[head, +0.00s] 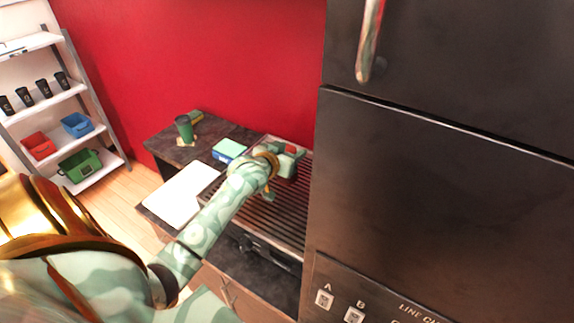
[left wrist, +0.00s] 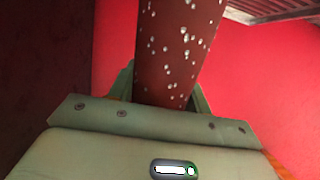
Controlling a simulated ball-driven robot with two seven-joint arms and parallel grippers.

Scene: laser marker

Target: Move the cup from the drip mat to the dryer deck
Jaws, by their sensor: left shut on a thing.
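My left gripper (head: 292,160) reaches over a dark slatted metal surface (head: 285,215), close to the tall dark machine. In the left wrist view it is shut on a dark red-brown cup (left wrist: 172,55) speckled with white droplets. The cup stands out between the two fingers. In the head view the cup is mostly hidden by the gripper, and I cannot tell whether it touches the slats. I cannot tell for sure which surface is the drip mat and which the dryer deck. My right gripper is not in view.
A blue-green box (head: 229,150) and a white board (head: 182,194) lie left of the slats. The tall dark machine (head: 450,180) blocks the right. A shelf (head: 50,98) stands far left.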

